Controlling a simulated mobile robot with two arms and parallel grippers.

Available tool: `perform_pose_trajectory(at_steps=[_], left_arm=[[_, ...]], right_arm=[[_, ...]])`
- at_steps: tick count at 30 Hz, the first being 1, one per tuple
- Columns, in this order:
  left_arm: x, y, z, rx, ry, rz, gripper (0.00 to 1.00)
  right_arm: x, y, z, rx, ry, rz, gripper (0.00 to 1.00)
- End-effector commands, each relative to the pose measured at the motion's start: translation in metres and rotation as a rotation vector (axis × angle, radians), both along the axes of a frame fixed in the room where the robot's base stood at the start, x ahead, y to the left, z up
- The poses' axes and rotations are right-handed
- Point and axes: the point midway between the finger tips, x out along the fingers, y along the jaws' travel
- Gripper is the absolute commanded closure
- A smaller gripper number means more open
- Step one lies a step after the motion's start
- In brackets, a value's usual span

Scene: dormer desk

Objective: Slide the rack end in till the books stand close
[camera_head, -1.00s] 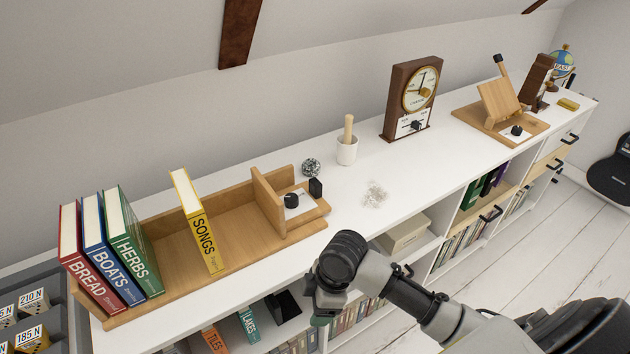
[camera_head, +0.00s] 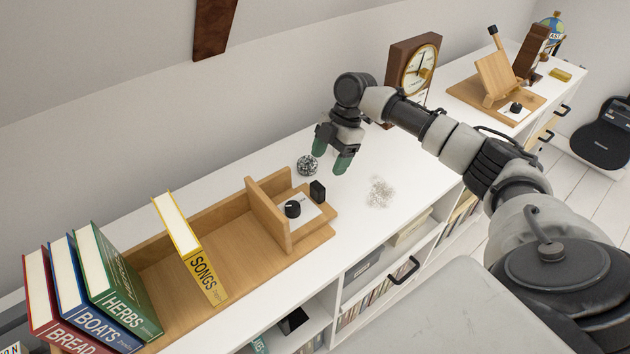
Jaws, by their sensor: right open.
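The wooden book rack (camera_head: 225,252) lies along the front left of the white shelf top. Its rack end (camera_head: 268,213) is an upright wooden panel, with a black knob (camera_head: 292,209) and a small black block (camera_head: 317,191) to its right. The red BREAD (camera_head: 38,295), blue BOATS (camera_head: 75,285) and green HERBS (camera_head: 118,275) books lean together at the left. The yellow SONGS book (camera_head: 195,250) leans alone, with gaps to HERBS and to the rack end. My right gripper (camera_head: 331,155) is open and empty, fingers down, above the shelf top beyond the rack end. My left gripper is out of view.
A dark speckled ball (camera_head: 307,165) sits just left of my right fingers. A pale patch of bits (camera_head: 379,191) lies to their right. A wooden clock (camera_head: 413,68) stands behind my forearm. A wooden stand (camera_head: 497,85) is farther right. The sloped wall bounds the back.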

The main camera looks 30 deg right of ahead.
Motion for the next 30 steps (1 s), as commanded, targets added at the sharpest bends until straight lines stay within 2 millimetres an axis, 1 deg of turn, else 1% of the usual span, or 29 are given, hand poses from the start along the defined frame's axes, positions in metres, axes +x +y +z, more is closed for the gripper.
perform_pose_trajectory(at_steps=[1, 3, 5, 8, 12, 15, 17, 25, 26, 30], left_arm=[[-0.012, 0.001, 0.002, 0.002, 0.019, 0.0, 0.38], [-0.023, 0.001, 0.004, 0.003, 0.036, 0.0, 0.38], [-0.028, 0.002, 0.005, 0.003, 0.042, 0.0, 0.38], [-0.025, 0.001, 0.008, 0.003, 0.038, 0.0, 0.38], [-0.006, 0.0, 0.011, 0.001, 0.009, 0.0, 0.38], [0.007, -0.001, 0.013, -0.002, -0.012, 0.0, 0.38], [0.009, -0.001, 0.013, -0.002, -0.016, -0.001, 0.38], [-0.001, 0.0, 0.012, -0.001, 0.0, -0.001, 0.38], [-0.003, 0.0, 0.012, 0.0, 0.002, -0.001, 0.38], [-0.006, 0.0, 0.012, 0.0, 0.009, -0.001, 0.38]], right_arm=[[-0.001, 0.005, -0.009, 0.001, 0.004, 0.002, 0.32], [-0.001, 0.01, -0.022, 0.001, 0.005, 0.002, 0.32], [-0.002, 0.015, -0.032, 0.002, 0.003, 0.002, 0.32], [-0.002, 0.021, -0.049, 0.001, 0.003, 0.001, 0.32], [-0.002, 0.029, -0.066, 0.001, 0.003, 0.001, 0.32], [-0.002, 0.031, -0.073, 0.001, 0.0, -0.001, 0.32], [-0.002, 0.032, -0.076, 0.0, 0.0, 0.0, 0.32], [-0.002, 0.033, -0.077, 0.0, 0.0, 0.0, 0.32], [-0.002, 0.033, -0.077, 0.0, 0.0, 0.0, 0.35], [-0.002, 0.033, -0.077, 0.0, 0.0, 0.0, 0.56]])
